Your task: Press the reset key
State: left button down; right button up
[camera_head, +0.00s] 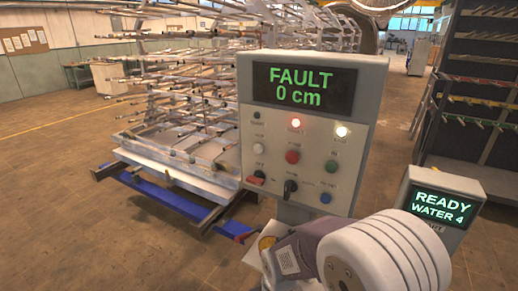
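A grey control panel (367,105) stands upright on a post in the middle. Its display (303,87) reads "FAULT 0 cm" in green. Below are a lit red lamp (295,123), a lit white lamp (341,131) and a dark lamp at left. Under them are a whitish button (260,142), a red button (293,157) and a green button (331,166). The bottom row has a red switch, a black knob (290,187) and a blue button (326,198). The small labels are too blurred to tell which is the reset key. Neither gripper's fingers show.
My arm covers the bottom right, just below the panel. A second grey box (451,184) there reads "READY WATER 4". A rack of metal rods (190,100) on a blue-edged frame stands behind left. Dark shelving (480,90) stands at right.

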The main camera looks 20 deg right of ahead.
aim_at(325, 199)
jog(key=z, duration=1.5)
